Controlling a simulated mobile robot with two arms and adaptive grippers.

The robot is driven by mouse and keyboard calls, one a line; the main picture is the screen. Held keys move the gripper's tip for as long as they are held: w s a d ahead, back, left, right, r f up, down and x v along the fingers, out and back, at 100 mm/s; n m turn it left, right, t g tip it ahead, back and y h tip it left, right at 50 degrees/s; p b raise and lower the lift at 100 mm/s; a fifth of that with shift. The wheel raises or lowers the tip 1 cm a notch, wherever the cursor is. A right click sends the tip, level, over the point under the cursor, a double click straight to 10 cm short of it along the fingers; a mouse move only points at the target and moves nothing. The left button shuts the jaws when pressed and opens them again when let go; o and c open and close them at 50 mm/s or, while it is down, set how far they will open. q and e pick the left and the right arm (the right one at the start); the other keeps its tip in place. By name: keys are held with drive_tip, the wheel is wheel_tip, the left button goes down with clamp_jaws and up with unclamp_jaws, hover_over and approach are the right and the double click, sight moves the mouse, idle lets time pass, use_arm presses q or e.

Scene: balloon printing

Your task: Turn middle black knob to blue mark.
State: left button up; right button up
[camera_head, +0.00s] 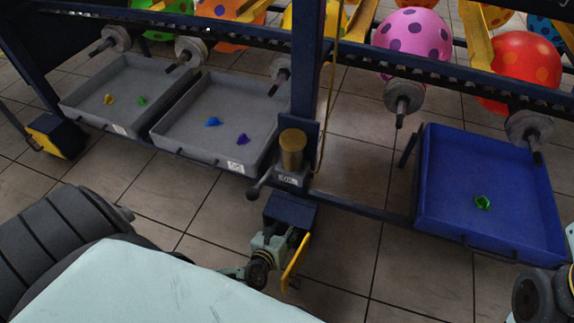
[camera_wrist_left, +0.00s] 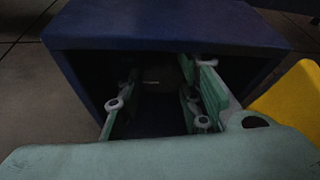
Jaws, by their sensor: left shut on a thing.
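My left gripper (camera_head: 276,246) is low in the middle of the head view, at the front of a dark blue box-shaped housing (camera_head: 290,210) under a brass cylinder. In the left wrist view its two pale green fingers (camera_wrist_left: 160,105) reach into the open front of the housing (camera_wrist_left: 165,27). They are shut on a dark round thing (camera_wrist_left: 159,78), which looks like the black knob. Shadow and the fingers hide most of it. I cannot make out a blue mark. My right gripper is not in view; only part of my right arm shows at the lower right.
A yellow plate (camera_head: 296,262) stands close to the right of my left gripper. The brass cylinder (camera_head: 293,150) and a black lever (camera_head: 257,187) are just above. Two grey trays (camera_head: 160,130) hang at the left and a blue tray (camera_head: 430,200) at the right. Tiled floor lies between.

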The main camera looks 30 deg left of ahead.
use_arm(q)
drive_tip(key=shift+s+a+f, duration=0.15)
drive_tip(key=shift+s+a, duration=0.05)
drive_tip(key=shift+a, duration=0.15)
drive_tip(key=o, duration=1)
drive_tip(key=shift+o, duration=0.2)
drive_tip(key=shift+d, duration=0.1)
